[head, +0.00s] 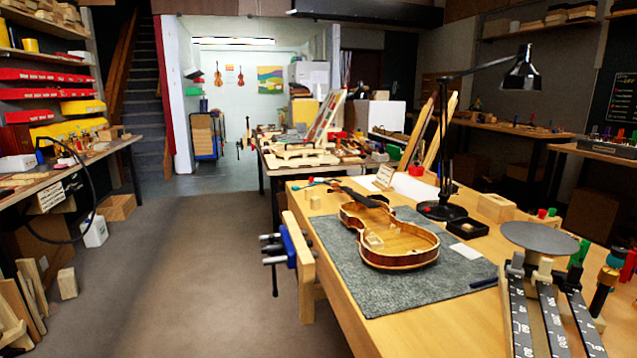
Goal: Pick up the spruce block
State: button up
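Several pale wooden blocks could be the spruce block, and I cannot tell which one it is. A small pale block (315,202) stands on the bench near its left edge, left of the violin. A larger pale block (495,208) sits on the right side of the bench, behind the round grey disc. Another small light piece (373,240) is inside the open violin body (402,240), which lies on a grey mat (372,290). My gripper is not in view.
The workbench (420,330) fills the lower right, with a blue vise (289,247) on its left edge. A black lamp (440,209), a dark tray (467,228) and a grey disc (540,238) stand on it. The floor (200,260) to the left is open.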

aim_at(316, 202)
jog(key=i, duration=0.75)
jog(key=i+j, duration=0.15)
jog(key=i, duration=0.55)
jog(key=i+z, duration=0.1)
jog(key=i, duration=0.65)
